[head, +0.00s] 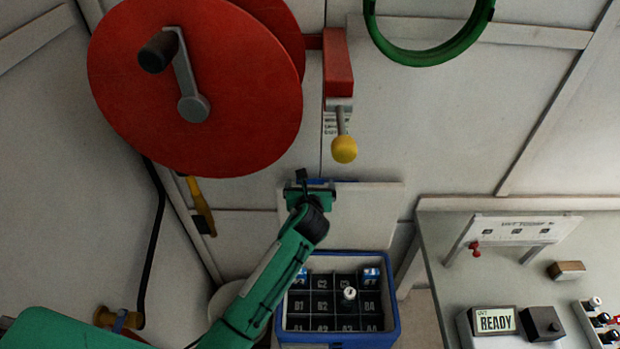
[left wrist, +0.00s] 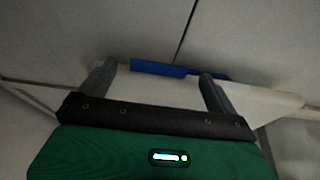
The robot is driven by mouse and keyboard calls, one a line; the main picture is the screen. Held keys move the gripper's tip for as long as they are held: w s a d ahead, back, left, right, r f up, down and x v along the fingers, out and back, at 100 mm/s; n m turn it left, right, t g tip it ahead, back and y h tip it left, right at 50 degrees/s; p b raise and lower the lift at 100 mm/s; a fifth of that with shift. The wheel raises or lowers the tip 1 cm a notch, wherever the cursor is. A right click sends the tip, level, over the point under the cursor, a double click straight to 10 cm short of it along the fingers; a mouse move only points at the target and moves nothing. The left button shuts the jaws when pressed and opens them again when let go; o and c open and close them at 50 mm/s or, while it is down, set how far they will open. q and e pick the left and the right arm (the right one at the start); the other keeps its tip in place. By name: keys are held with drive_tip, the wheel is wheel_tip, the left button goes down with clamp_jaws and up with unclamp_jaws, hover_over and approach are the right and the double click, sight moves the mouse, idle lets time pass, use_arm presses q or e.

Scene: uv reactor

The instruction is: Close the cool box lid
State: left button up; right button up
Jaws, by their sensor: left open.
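The cool box (head: 394,325) is a blue-rimmed box at the bottom centre of the head view, with its top open. Its pale lid (head: 365,215) stands raised behind the box; it also shows as a pale panel in the left wrist view (left wrist: 262,100). A blue strip (left wrist: 160,69) lies along the lid's far edge. My left gripper (head: 310,184) is open at the lid's upper edge, its two fingers spread over the panel near the blue strip. I cannot tell whether they touch it. My right gripper is not in view.
Inside the box are labelled compartments with a white-capped vial (head: 349,294) and blue items (head: 371,274). A red reel (head: 195,85) and a yellow-knobbed lever (head: 343,149) are above. A grey bench (head: 450,270) with a READY display (head: 494,320) stands right.

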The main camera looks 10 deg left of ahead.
use_arm(q)
drive_tip(key=shift+x, duration=1.45)
